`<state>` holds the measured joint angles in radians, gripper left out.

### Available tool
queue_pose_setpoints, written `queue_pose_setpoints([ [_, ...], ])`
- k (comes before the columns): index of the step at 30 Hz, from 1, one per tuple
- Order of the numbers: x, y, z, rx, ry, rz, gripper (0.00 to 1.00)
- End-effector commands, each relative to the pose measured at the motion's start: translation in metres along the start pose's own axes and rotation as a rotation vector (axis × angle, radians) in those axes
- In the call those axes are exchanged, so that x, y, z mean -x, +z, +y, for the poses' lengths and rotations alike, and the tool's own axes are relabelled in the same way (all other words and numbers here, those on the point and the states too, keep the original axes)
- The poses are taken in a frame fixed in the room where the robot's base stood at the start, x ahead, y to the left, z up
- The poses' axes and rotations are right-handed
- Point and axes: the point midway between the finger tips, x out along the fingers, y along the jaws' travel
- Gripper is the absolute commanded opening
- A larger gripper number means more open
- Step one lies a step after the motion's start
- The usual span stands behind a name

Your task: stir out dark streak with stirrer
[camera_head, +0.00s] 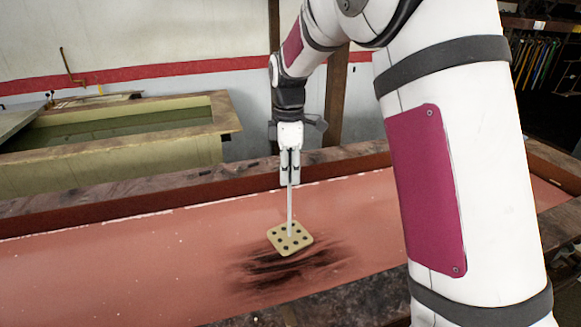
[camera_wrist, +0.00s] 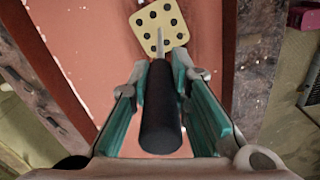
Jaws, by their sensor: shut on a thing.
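The stirrer has a pale yellow square plate with several dark holes (camera_head: 290,239) at the bottom of a thin light rod. My gripper (camera_head: 289,180) is shut on the stirrer's upper end, and the rod hangs nearly upright below it. In the wrist view the stirrer's black handle (camera_wrist: 161,108) lies between the jaws, with the plate beyond it. The dark streak (camera_head: 280,268) is a smeared black patch on the reddish liquid in the long trough. The plate is over the streak's far edge in the head view; I cannot tell whether it touches the surface.
The trough's dark, worn far rim (camera_head: 130,197) and near rim (camera_head: 345,300) bound the reddish surface. A second tank with greenish liquid (camera_head: 120,125) stands behind at the left. The reddish surface left of the streak is clear.

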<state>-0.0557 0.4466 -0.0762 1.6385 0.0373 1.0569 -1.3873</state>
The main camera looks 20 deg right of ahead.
Motion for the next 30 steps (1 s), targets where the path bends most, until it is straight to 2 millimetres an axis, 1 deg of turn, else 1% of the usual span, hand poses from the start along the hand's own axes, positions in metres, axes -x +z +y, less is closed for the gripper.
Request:
queue_pose_setpoints([
  [1,-0.007,0.000,0.000,0.000,-0.003,-0.001,0.00],
  [9,-0.042,-0.001,0.000,0.001,-0.003,0.000,0.00],
  [30,-0.128,0.000,0.000,0.000,-0.002,-0.001,0.00],
])
